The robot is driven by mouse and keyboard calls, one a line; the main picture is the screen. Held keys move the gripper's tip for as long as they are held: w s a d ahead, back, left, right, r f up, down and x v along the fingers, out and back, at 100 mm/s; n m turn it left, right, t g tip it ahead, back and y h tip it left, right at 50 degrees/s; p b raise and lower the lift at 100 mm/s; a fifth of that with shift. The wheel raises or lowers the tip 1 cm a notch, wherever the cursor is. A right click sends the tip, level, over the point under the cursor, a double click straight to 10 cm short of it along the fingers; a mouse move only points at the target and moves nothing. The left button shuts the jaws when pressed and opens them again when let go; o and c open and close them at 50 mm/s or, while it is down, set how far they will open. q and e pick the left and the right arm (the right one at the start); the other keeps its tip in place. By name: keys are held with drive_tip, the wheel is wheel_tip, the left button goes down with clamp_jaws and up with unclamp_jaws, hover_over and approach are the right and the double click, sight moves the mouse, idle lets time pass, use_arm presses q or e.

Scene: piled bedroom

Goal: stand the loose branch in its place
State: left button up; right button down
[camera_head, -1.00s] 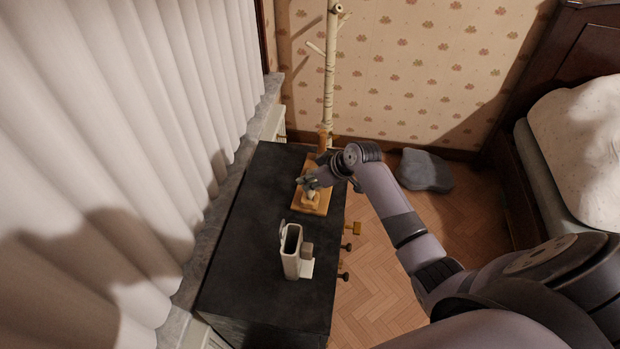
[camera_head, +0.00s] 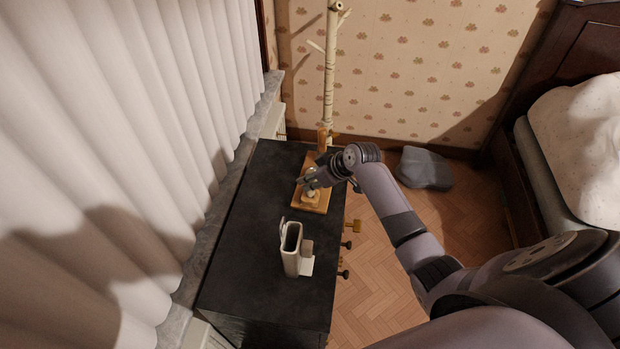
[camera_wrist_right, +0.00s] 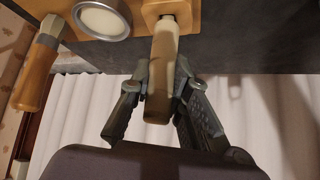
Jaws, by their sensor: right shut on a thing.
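My right gripper (camera_head: 309,184) is over a wooden board (camera_head: 318,207) at the far end of the black dresser. In the right wrist view the gripper (camera_wrist_right: 160,80) is shut on a pale, smooth wooden piece, which I take for the loose branch (camera_wrist_right: 163,58). Its far end meets a dark opening in a square wooden block (camera_wrist_right: 181,8) on the board. I cannot tell whether it is seated in it. My left gripper is out of view.
A pale, hollow holder (camera_head: 291,250) stands on the black dresser (camera_head: 250,270) nearer to me. Its near top is clear. A birch-like pole (camera_head: 330,75) stands behind the dresser. White curtains (camera_head: 130,130) hang close at left; a grey cushion (camera_head: 425,168) lies on the floor.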

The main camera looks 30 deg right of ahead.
drive_tip(key=shift+f, duration=0.15)
drive_tip(key=c, duration=1.4)
unclamp_jaws()
drive_tip(key=o, duration=0.4)
drive_tip(key=shift+o, duration=0.2)
drive_tip(key=o, duration=0.3)
drive_tip(key=shift+o, duration=0.7)
drive_tip(key=o, duration=0.3)
drive_tip(key=shift+o, duration=1.1)
